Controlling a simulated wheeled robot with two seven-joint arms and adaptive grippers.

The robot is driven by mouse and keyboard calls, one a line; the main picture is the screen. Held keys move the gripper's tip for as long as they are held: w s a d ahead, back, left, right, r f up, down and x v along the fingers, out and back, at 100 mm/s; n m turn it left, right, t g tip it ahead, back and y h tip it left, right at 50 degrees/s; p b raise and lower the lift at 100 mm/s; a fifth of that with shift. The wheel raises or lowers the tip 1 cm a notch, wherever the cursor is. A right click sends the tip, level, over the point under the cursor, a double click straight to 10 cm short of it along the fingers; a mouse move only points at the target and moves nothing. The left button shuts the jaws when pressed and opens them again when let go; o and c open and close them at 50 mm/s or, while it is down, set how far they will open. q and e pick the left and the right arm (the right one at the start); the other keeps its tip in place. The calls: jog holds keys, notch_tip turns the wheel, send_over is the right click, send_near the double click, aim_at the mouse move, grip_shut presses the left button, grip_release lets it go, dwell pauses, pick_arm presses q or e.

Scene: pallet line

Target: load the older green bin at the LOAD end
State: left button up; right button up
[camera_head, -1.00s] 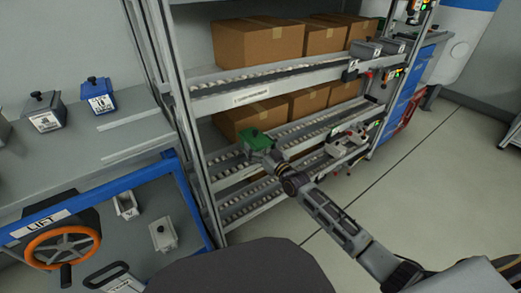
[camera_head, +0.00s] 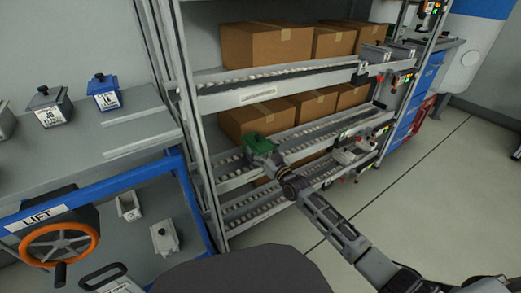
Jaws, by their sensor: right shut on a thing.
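A small green bin (camera_head: 258,143) is held by my right gripper (camera_head: 270,159), which is shut on it. The bin is in front of the left part of the flow rack (camera_head: 262,95), at the height of a lower roller lane (camera_head: 310,137). I cannot tell whether it touches the rollers. The arm reaches up to it from the lower right. No LOAD marking is readable here. My left gripper is not in view.
Cardboard boxes (camera_head: 265,44) fill the upper lanes. A blue bin (camera_head: 103,92) and grey bins (camera_head: 49,105) stand on the left bench. A blue-framed lift with an orange handwheel (camera_head: 60,243) is below. Floor at right is open.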

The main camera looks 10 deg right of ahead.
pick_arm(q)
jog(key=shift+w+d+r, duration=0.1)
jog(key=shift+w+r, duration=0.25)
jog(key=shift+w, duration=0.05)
pick_arm(e)
jog(key=shift+r, duration=0.15)
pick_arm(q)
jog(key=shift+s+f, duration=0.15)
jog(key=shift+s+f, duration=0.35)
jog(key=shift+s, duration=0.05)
pick_arm(e)
jog(key=shift+f, duration=0.25)
jog(key=o, duration=1.8)
jog(key=shift+c, duration=0.2)
jog(key=shift+o, duration=1.1)
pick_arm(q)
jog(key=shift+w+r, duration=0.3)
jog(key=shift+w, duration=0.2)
pick_arm(e)
jog(key=shift+f, duration=0.15)
